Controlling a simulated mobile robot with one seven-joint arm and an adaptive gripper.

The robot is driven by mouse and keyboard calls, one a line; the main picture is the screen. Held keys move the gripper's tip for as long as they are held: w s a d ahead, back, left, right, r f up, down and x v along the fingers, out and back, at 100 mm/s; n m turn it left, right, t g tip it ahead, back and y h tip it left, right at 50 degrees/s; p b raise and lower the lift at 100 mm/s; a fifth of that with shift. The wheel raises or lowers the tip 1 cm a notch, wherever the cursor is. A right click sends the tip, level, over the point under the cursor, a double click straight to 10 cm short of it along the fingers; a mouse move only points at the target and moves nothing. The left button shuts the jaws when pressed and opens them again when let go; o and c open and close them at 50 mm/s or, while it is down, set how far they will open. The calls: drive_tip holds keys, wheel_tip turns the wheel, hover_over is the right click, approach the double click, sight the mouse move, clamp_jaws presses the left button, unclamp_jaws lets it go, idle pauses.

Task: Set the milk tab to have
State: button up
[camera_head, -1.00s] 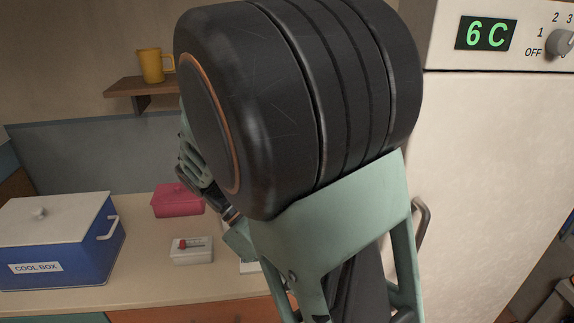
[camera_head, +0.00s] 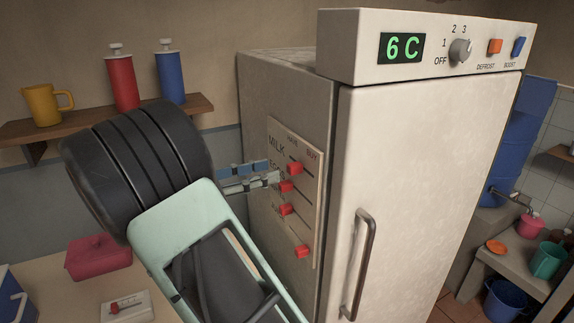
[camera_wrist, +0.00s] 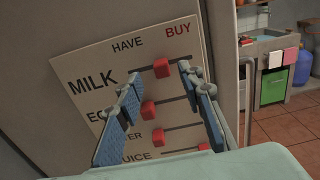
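A pale board (camera_head: 274,135) with HAVE and BUY headings hangs on the fridge's side; it also shows in the wrist view (camera_wrist: 90,61). Its red milk tab (camera_wrist: 161,67) sits in the top slot, between the two headings and nearer BUY; it also shows in the head view (camera_head: 295,168). My gripper (camera_wrist: 158,77) is open, with its blue-padded fingers on either side of the milk tab in the picture. In the head view its fingertips (camera_head: 274,171) are close to the board. I cannot tell whether they touch the tab.
Lower red tabs for eggs (camera_wrist: 148,110), a partly hidden row (camera_wrist: 157,136) and juice (camera_wrist: 203,147) sit close below. The fridge door handle (camera_head: 359,265) sticks out to the right. A shelf (camera_head: 60,128) and a pink box (camera_head: 98,258) are at left.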

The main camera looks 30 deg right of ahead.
sight(288, 166)
drive_tip(key=d, duration=0.6)
drive_tip(key=shift+w+d+p, duration=0.1)
drive_tip(key=shift+p, duration=0.2)
drive_tip(key=shift+c, duration=0.2)
clamp_jaws()
